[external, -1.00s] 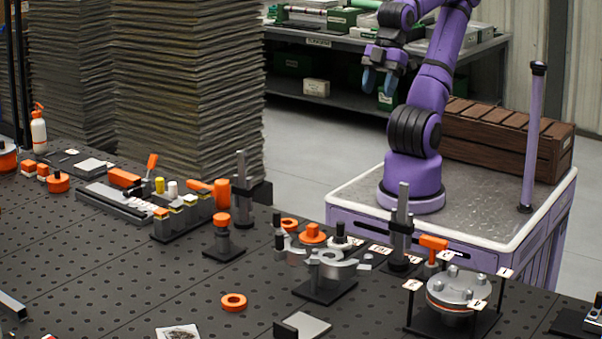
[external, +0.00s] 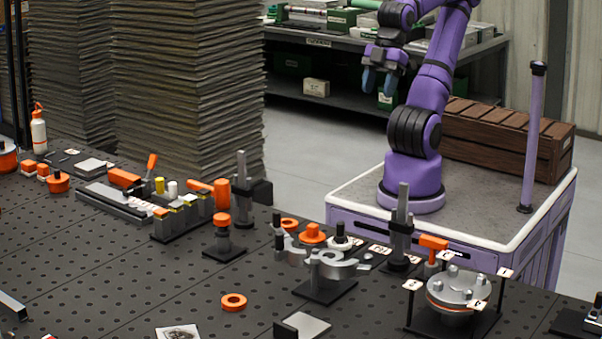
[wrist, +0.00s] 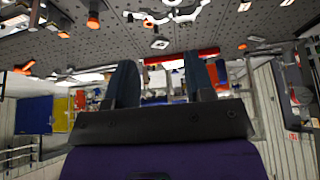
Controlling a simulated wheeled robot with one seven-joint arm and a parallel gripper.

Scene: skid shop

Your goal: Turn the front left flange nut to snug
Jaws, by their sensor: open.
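The round metal flange (external: 458,288) with several nuts on top and an orange ring under its upper plate stands on a black stand at the front right of the bench in the external view. White tags stand around it. The front left flange nut is too small to single out with certainty. My gripper (external: 380,78) is high above my base, behind the bench and well away from the flange. It is open and empty. In the wrist view its two dark fingers (wrist: 161,85) stand apart with nothing between them.
An orange-handled tool (external: 433,243) stands next to the flange, with a grey post (external: 402,225) to its left. A metal fixture (external: 328,268) and an orange ring (external: 234,302) lie further left. The perforated bench (external: 130,290) has free room at the front left.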

